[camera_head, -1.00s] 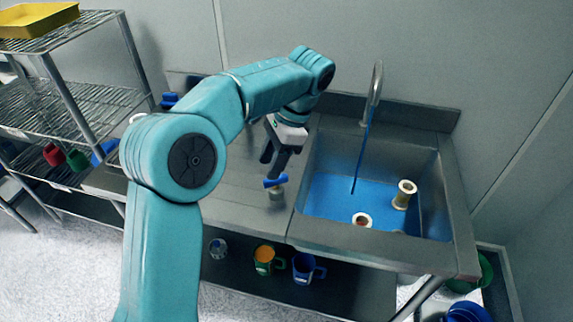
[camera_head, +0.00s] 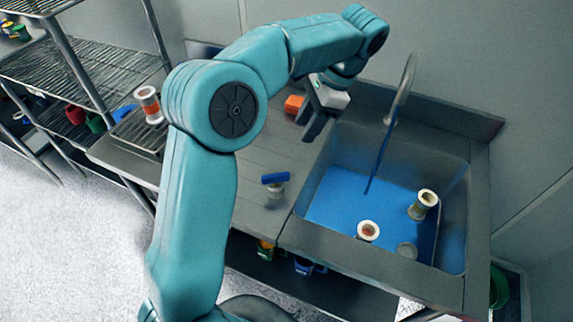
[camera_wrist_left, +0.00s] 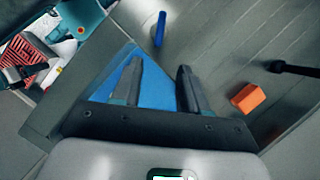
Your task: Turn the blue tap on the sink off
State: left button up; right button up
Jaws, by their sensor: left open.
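The blue tap handle (camera_head: 275,178) sits on a short grey base on the counter, left of the sink (camera_head: 483,200). A thin blue stream (camera_head: 380,155) runs from the curved spout (camera_head: 405,88) down into the sink. Blue covers the sink's bottom. My left gripper (camera_head: 312,127) is open and empty, up and right of the handle, apart from it. In the left wrist view the blue handle (camera_wrist_left: 160,30) shows beyond the open fingers (camera_wrist_left: 159,68), not between them. My right gripper is not in view.
Two cream spools, one standing (camera_head: 423,205) and one lower down (camera_head: 368,231), are in the sink. An orange block (camera_head: 294,104) lies on the counter behind my gripper. Wire shelves (camera_head: 80,70) stand at the left. The counter around the handle is clear.

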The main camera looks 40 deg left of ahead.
aim_at(276, 175)
pick_arm(q)
jog(key=x, duration=1)
jog(key=s+x, duration=0.1)
jog(key=x, duration=0.4)
jog(key=shift+a, duration=0.15)
jog(key=shift+a+f, duration=0.2)
jog(key=shift+f, duration=0.45)
jog(key=shift+s+r, duration=0.1)
grip_shut()
